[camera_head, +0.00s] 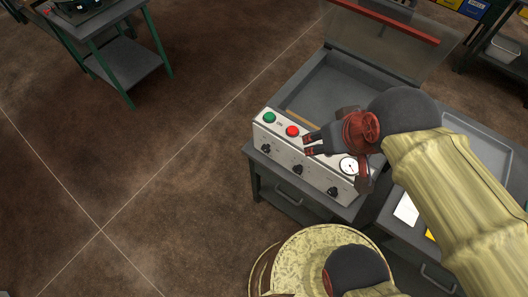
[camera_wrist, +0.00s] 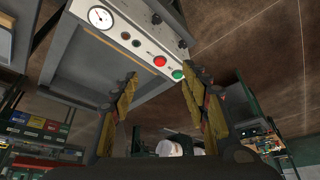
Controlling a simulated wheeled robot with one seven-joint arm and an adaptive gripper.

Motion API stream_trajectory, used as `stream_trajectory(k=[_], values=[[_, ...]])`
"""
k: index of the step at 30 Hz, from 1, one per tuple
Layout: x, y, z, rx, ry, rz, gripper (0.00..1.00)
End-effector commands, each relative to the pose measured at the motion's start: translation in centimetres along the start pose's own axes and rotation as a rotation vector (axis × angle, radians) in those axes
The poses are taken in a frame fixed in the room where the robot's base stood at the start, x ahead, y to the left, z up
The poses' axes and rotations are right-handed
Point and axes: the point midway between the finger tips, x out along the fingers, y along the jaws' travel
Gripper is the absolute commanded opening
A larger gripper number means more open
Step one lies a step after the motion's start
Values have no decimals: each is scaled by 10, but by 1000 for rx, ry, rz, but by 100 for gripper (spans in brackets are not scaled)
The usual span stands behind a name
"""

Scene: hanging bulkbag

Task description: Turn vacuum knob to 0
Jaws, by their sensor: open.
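The vacuum machine's white control panel (camera_head: 310,163) carries a row of three black knobs: a left knob (camera_head: 266,148), a middle knob (camera_head: 298,169) and a right knob (camera_head: 333,191). Their labels and settings are too small to read, so I cannot tell which is the vacuum knob. Above them are a green button (camera_head: 269,117), a red button (camera_head: 292,131) and a round gauge (camera_head: 348,166). My gripper (camera_head: 308,145) is open and empty above the panel, near the red button. In the wrist view, the panel (camera_wrist: 138,47) shows beyond the parted fingers, with two knobs visible (camera_wrist: 182,43).
The machine's clear lid (camera_head: 390,45) with a red bar stands raised behind its open chamber (camera_head: 345,85). A grey table (camera_head: 465,145) adjoins on the right. A round cream-yellow object (camera_head: 300,255) is in front. A green-legged table (camera_head: 125,65) stands far left; open floor lies between.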

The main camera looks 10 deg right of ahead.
Motion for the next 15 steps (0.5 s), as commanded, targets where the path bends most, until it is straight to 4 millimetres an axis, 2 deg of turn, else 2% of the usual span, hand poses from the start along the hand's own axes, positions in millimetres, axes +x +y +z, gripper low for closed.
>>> stream_trajectory(k=[1, 6, 10, 15], values=[[22, -13, 9, -43, -52, -20, 46], [81, -52, 35, -194, -227, -59, 46], [123, -74, 56, -341, -355, -45, 46], [173, -89, 87, -551, -525, 20, 46]])
